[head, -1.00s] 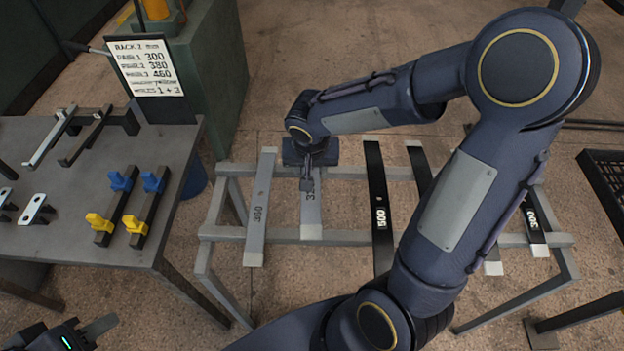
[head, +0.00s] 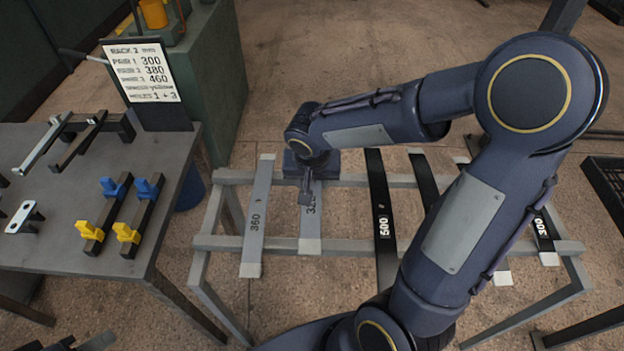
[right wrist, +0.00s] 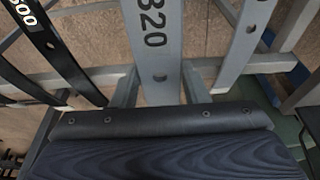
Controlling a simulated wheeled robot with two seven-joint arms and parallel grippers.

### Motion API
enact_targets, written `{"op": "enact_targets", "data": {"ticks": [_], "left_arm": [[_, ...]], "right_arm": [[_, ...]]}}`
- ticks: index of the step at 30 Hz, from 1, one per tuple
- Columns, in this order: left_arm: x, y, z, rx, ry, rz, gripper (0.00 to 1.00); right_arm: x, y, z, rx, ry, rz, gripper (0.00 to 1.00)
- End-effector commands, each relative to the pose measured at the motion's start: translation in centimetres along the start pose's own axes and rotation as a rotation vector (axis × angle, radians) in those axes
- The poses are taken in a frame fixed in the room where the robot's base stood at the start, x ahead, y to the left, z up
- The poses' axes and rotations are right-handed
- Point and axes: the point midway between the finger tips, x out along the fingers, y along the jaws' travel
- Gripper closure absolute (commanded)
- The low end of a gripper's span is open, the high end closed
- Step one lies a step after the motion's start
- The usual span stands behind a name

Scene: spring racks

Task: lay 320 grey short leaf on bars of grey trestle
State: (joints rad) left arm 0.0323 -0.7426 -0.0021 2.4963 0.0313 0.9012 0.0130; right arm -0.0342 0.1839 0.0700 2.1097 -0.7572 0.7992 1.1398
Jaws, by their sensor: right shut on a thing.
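The grey short leaf marked 320 (head: 311,225) lies lengthwise across the grey trestle (head: 345,246), its pale near end at the front bar. My right gripper (head: 306,192) reaches down over the leaf's far half and is shut on it. In the right wrist view the leaf (right wrist: 157,50), with its number and a hole, runs between the fingers of my right gripper (right wrist: 160,92). Whether the leaf touches both bars is hard to tell. Only a sliver of my left gripper (head: 88,343) shows at the bottom left, and its jaws are unclear.
A grey leaf marked 360 (head: 256,225) lies left of it, a black leaf marked 500 (head: 382,215) right of it. Another marked 300 (head: 542,232) is farther right. A table (head: 60,255) with clamps and a rack sign (head: 140,72) stand left. My right arm hides part of the trestle.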

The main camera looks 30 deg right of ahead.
Motion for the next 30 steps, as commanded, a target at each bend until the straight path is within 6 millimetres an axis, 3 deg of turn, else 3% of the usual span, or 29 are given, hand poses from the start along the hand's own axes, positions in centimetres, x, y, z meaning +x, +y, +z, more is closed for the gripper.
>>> {"op": "enact_targets", "data": {"ticks": [21,30], "left_arm": [[5.7,-2.6,2.9,0.000,0.000,0.000,0.64],[6.8,-3.1,3.4,0.000,0.000,0.000,0.64]], "right_arm": [[6.0,-0.1,1.6,0.000,0.003,-0.003,0.93],[7.2,-0.1,1.9,0.000,0.003,-0.003,0.93]]}}
